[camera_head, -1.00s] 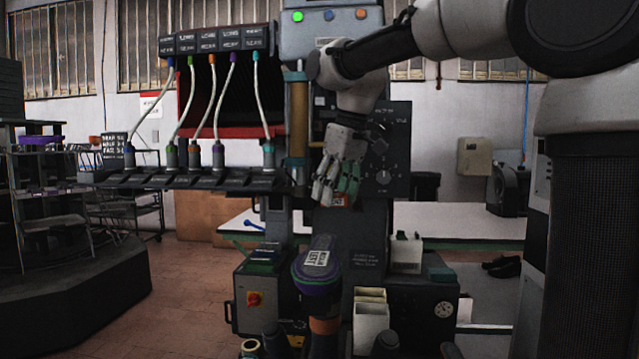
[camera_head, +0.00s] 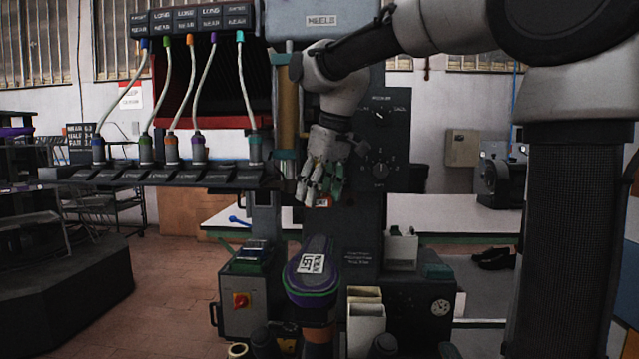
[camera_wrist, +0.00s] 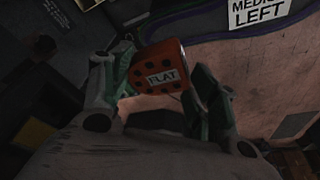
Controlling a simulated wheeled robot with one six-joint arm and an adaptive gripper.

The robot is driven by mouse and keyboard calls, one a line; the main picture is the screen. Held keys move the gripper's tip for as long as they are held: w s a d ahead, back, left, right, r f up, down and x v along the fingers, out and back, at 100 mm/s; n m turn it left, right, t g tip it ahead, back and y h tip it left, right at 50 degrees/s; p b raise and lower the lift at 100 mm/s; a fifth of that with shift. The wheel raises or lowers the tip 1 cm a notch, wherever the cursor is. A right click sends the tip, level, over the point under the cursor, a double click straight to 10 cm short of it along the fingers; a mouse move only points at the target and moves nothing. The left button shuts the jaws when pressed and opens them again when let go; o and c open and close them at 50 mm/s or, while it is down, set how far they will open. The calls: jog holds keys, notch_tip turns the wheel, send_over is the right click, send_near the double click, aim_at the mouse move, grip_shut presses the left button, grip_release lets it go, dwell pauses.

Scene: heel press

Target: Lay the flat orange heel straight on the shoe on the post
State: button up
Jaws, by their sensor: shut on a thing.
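My gripper (camera_head: 318,190) hangs above and a little behind the shoe in the head view, fingers pointing down. In the wrist view my gripper (camera_wrist: 160,100) is shut on the orange heel (camera_wrist: 158,68), a small block with dark holes and a label reading FLAT. In the head view only a sliver of it shows below the fingers. The shoe (camera_head: 316,248) sits sole up on the post (camera_head: 318,340), dark with a purple and green rim and a white label. The heel looks apart from the shoe; the exact gap is unclear.
A rack of hoses and nozzles (camera_head: 160,178) stands left of my arm. The dark machine column with a dial panel (camera_head: 382,140) stands right behind my gripper. White bins (camera_head: 366,315) stand right of the post. A grey box with a red button (camera_head: 243,300) is at left.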

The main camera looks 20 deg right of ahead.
aim_at(317, 238)
jog(key=shift+f, duration=3.35)
jog(key=shift+f, duration=0.45)
jog(key=o, duration=1.1)
jog(key=v, duration=1.2)
jog(key=shift+d, duration=0.1)
jog(key=s+d+f+m, duration=0.2)
jog(key=s+d+f, duration=0.2)
jog(key=s, duration=0.3)
jog(key=s+d+f+m+t+h, duration=0.1)
jog(key=s+d+f+m, duration=0.1)
jog(key=s+d+f, duration=0.2)
jog(key=s+d+f+m, duration=0.2)
jog(key=s+d+f, duration=0.3)
jog(key=s+f, duration=0.4)
jog(key=shift+s+d+t, duration=0.15)
jog(key=shift+s+t, duration=0.25)
jog(key=shift+s, duration=0.25)
